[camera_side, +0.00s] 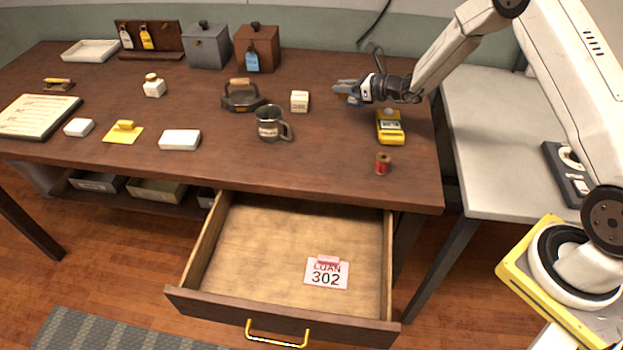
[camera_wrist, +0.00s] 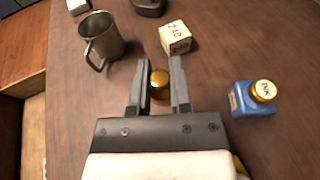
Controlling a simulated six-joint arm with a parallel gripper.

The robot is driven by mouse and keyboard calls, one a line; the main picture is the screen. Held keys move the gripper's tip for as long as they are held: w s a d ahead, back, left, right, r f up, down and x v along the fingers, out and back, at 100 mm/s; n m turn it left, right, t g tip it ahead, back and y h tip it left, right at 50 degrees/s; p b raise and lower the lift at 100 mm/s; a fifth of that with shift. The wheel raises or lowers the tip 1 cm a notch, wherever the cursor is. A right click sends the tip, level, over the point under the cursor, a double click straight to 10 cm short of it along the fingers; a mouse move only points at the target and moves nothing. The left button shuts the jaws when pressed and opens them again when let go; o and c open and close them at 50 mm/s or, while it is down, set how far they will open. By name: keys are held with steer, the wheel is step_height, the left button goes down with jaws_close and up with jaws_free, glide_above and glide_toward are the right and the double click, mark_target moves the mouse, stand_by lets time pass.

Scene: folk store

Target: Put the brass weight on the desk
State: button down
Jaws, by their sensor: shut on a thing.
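The brass weight (camera_wrist: 160,79) is a small rounded gold piece. In the wrist view it sits between the two fingers of my gripper (camera_wrist: 159,66), which are shut on it. In the side view my gripper (camera_side: 343,89) is low over the right part of the brown desk (camera_side: 330,150). The weight is largely hidden there by the fingers, and I cannot tell whether it touches the desk top.
A blue ink bottle (camera_wrist: 255,97) stands right of my fingers in the wrist view. A pale numbered block (camera_side: 299,101), a metal mug (camera_side: 268,124), a yellow device (camera_side: 390,127) and a red spool (camera_side: 382,164) are nearby. The drawer (camera_side: 250,260) below is open.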

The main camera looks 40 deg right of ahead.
glide_above(329, 115)
steer(key=shift+s+f, duration=0.15)
steer(key=shift+f, duration=1.3)
steer(key=shift+s+f, duration=0.15)
steer(key=shift+f, duration=1.3)
steer(key=shift+w+f, duration=0.2)
steer(key=shift+f, duration=1.55)
steer(key=shift+f, duration=0.15)
steer(key=c, duration=0.5)
jaws_free()
steer(key=shift+c, duration=0.2)
